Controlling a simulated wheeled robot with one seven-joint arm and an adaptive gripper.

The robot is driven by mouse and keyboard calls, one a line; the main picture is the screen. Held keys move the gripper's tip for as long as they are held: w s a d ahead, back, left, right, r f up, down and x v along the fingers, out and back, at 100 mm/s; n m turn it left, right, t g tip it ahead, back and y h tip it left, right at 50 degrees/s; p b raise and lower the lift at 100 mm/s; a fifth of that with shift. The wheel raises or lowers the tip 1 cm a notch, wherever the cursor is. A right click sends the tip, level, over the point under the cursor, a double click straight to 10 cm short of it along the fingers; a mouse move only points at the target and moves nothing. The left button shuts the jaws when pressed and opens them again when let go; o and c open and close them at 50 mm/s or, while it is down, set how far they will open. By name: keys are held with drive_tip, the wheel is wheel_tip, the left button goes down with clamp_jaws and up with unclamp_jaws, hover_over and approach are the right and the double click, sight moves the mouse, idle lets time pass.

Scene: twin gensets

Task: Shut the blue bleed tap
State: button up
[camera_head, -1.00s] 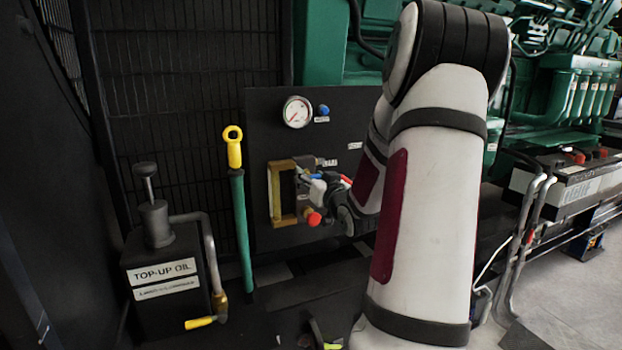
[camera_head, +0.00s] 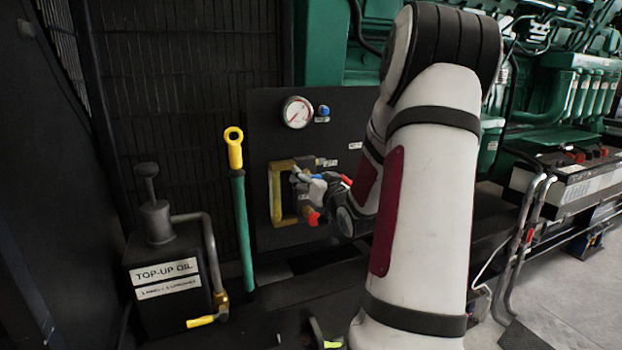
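A dark panel (camera_head: 268,130) carries a round gauge (camera_head: 297,112) with a small round blue knob (camera_head: 323,110) just to its right, above a label. My gripper (camera_head: 301,179) is lower on the panel, at the right side of a brass-yellow frame (camera_head: 277,200).
A red knob (camera_head: 314,218) sits just below the gripper. A green rod with a yellow ring handle (camera_head: 234,150) stands left of the panel. A battery (camera_head: 575,175) and pipes are at right. My arm hides the panel's right side.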

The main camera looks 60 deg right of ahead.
drive_tip(key=v, duration=1.2)
idle(0.3)
